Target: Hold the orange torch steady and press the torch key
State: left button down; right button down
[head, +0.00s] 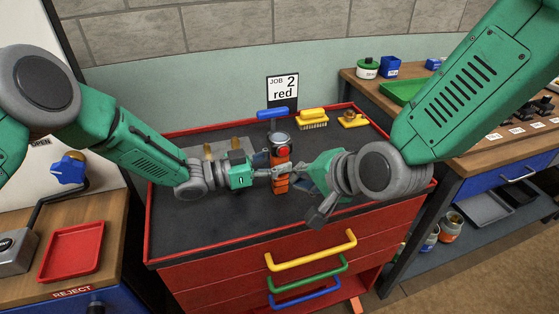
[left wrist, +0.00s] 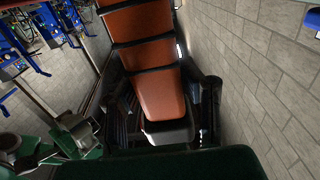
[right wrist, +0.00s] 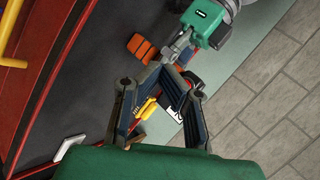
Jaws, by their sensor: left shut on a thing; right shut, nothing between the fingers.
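The orange torch (head: 281,184) is upright above the black bench top in the head view, with its dark head at the top. My left gripper (head: 272,172) is shut around its body from the left. In the left wrist view the torch (left wrist: 158,92) fills the space between the fingers. My right gripper (head: 296,172) is shut and empty close to the torch's right side; I cannot tell whether it touches. In the right wrist view its fingers (right wrist: 168,62) converge near the torch's orange part (right wrist: 141,47). I cannot make out the torch key.
The red-edged bench (head: 200,235) has a blue-handled tool (head: 272,113), a yellow brush (head: 313,117) and a yellow item (head: 352,119) at its back. A red tray (head: 72,250) lies left. The bench's front left is clear.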

aim_at(276, 161)
jog(key=w+a, duration=0.2)
jog(key=w, duration=0.3)
jog(key=shift+w, duration=0.35)
jog(key=shift+w, duration=0.15)
dwell(1.1)
jog(key=shift+w+a, duration=0.1)
jog(key=shift+w, duration=0.1)
dwell(0.4)
jog(key=shift+s+r, duration=0.1)
jog(key=shift+s, duration=0.35)
jog(key=s+d, duration=0.2)
jog(key=s, duration=0.3)
jog(key=shift+s, duration=0.35)
jog(key=shift+d, duration=0.1)
dwell(0.3)
